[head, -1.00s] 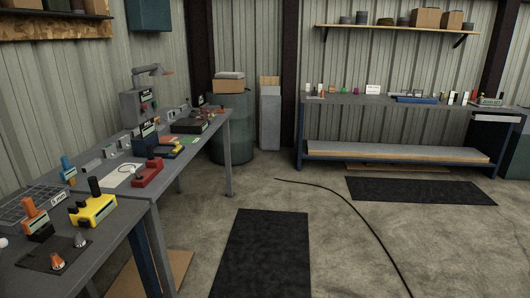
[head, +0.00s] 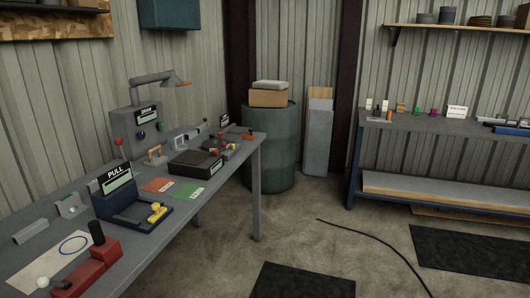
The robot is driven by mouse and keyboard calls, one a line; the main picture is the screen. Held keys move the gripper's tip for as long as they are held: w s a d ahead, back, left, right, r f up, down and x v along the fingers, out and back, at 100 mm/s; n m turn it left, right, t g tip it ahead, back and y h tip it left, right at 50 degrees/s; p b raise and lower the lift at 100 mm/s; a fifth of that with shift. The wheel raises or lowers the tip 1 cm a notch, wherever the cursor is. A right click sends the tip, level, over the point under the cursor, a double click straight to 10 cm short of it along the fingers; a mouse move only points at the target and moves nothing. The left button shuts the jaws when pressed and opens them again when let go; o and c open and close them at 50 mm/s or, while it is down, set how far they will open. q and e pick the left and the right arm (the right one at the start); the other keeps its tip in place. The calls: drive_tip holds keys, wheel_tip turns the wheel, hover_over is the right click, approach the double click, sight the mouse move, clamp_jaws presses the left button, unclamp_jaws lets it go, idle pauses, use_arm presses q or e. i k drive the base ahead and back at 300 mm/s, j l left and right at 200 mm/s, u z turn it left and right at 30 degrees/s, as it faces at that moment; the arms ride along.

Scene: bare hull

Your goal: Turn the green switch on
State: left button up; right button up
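No thing in view is clearly marked as the green switch. A small green knob (head: 160,126) sits on the front of a grey upright box (head: 124,120) on the left workbench (head: 215,184), beside a blue knob (head: 142,135) and a red ball-topped lever (head: 117,142). A small grey-green block (head: 69,206) with a green mark stands near the wall edge of the same bench. Whether any of these is the switch, and its setting, I cannot tell. Neither of my grippers shows in the head view.
The left bench also holds a dark blue PULL box (head: 113,195), a red block with black handle (head: 92,265), a green card (head: 190,194) and a black case (head: 196,163). A drum (head: 270,150) stands behind.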

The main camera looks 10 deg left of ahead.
sight(160, 125)
drive_tip(key=i+u, duration=0.4)
drive_tip(key=i+l+u, duration=0.15)
drive_tip(key=i+u, duration=0.2)
drive_tip(key=i+l+u, duration=0.4)
drive_tip(key=i+u, duration=0.1)
drive_tip(key=u, duration=0.25)
drive_tip(key=l+u, duration=0.1)
drive_tip(key=u, duration=0.25)
drive_tip(key=i+l+u, duration=0.1)
drive_tip(key=u, duration=0.25)
